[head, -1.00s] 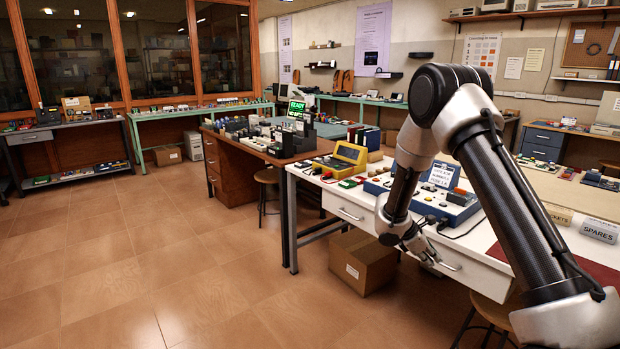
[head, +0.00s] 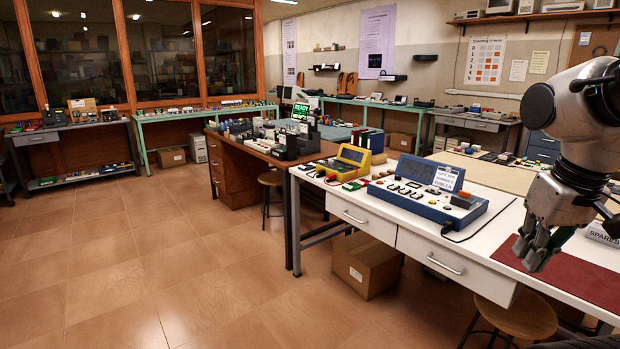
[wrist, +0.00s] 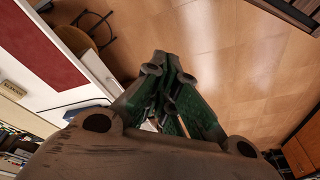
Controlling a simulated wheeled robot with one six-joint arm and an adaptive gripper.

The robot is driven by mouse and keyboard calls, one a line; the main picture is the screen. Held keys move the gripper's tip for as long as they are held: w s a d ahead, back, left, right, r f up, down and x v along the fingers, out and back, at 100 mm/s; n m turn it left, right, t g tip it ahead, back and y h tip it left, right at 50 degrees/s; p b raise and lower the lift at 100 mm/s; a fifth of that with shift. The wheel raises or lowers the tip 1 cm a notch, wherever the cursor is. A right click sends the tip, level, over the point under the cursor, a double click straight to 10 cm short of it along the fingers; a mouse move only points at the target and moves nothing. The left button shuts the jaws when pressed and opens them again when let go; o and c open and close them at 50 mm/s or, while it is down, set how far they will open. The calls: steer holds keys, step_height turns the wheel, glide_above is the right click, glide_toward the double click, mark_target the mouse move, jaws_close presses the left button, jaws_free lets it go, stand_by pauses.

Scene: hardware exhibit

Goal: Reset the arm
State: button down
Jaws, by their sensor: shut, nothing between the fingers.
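My gripper (head: 536,250) is at the right of the head view, pointing down near the front edge of the white table, with the dark red mat behind it. Its fingers are shut with nothing between them. The wrist view shows the closed fingers (wrist: 170,75) in the middle, with floor beyond them and the table's edge to the left. My arm is folded toward the right edge of the head view, and part of it lies outside the frame.
The white table (head: 465,262) holds a blue console (head: 425,190), a yellow device (head: 345,163) and a red mat (head: 570,275). A cardboard box (head: 365,263) and a stool (head: 515,312) stand below. The tiled floor (head: 150,260) at left is open.

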steer(key=shift+s+d+r+t, duration=0.15)
steer(key=shift+r+t, duration=0.1)
steer(key=shift+r, duration=0.2)
steer(key=shift+s+r+t, duration=0.2)
steer(key=shift+r+t, duration=0.1)
steer(key=shift+r, duration=0.2)
steer(key=shift+s+d+r+t, duration=0.15)
steer(key=shift+r+t, duration=0.1)
steer(key=shift+r, duration=0.2)
